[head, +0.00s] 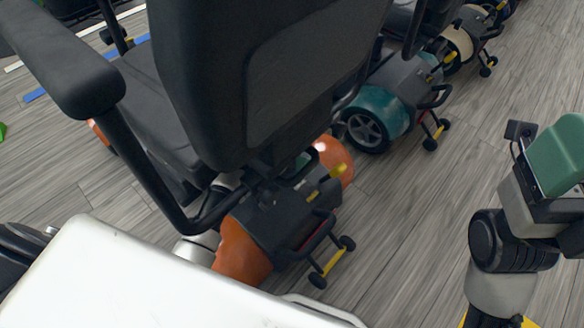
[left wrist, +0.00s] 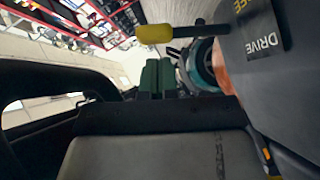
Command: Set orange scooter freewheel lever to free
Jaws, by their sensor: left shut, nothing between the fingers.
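The orange scooter (head: 240,252) stands at the lower middle of the head view, with its dark rear cover between orange fenders. Its yellow-tipped freewheel lever (head: 338,171) sticks out at the rear. In the left wrist view the yellow knob (left wrist: 155,33) sits on a dark stem beside a cover marked DRIVE and FREE. The stem is roughly level with DRIVE. My left gripper (left wrist: 158,78) is shut and empty, its green fingertips appearing just below the knob in that view, without clear contact. In the head view the seat mostly hides it. My right gripper (head: 558,158) is at the right edge, partly cut off.
The orange scooter's black seat and armrest (head: 85,75) cover much of the head view. A teal scooter (head: 380,115) and a beige one (head: 460,42) stand behind in the row. Wood-look floor (head: 460,150) is clear on the right.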

